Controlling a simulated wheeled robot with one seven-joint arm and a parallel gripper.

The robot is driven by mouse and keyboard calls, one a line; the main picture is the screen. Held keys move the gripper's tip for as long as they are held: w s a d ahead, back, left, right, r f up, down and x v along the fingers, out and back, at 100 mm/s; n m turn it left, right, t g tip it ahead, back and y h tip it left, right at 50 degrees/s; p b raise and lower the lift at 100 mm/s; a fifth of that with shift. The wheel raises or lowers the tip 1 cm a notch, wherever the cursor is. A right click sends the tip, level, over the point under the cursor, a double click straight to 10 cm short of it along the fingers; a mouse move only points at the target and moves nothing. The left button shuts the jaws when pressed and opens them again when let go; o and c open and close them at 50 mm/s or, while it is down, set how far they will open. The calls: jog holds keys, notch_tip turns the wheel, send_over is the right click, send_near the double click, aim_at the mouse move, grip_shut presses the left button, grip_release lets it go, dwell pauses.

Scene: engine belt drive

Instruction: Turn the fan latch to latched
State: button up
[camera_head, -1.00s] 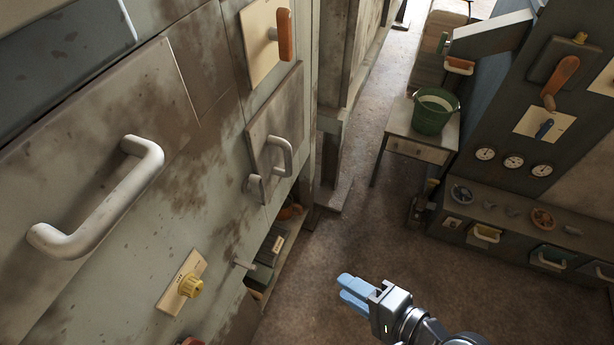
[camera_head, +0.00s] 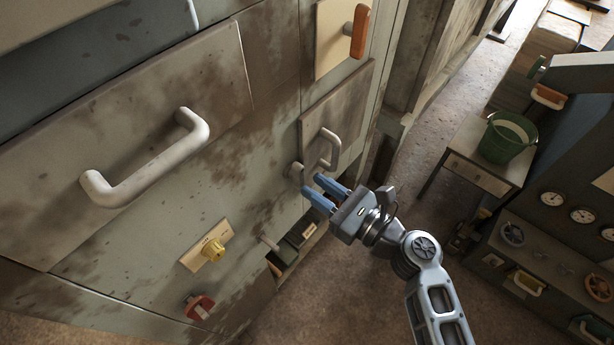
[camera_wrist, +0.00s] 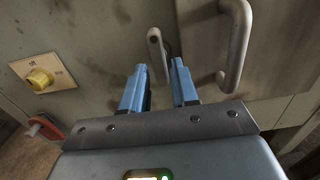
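A small pale-grey lever (camera_head: 297,174) sits on the cabinet front, just left of a small door with a grey handle (camera_head: 330,150); it looks like the fan latch, though I see no label. In the wrist view the lever (camera_wrist: 157,50) stands nearly upright, slightly tilted. My gripper (camera_head: 311,184) has two blue fingers pointing at the panel, close to the lever's lower end. In the wrist view my gripper (camera_wrist: 159,66) is open, with the lever just beyond the gap between the fingertips. I cannot tell whether either finger touches it.
A large drawer handle (camera_head: 150,165) sticks out at the left. A yellow knob (camera_head: 213,250) and a red switch (camera_head: 199,307) are lower on the cabinet. An orange lever (camera_head: 359,30) is above.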

aim_at(303, 179)
jog(key=shift+x, duration=1.95)
jog(key=shift+c, duration=0.3)
grip_shut()
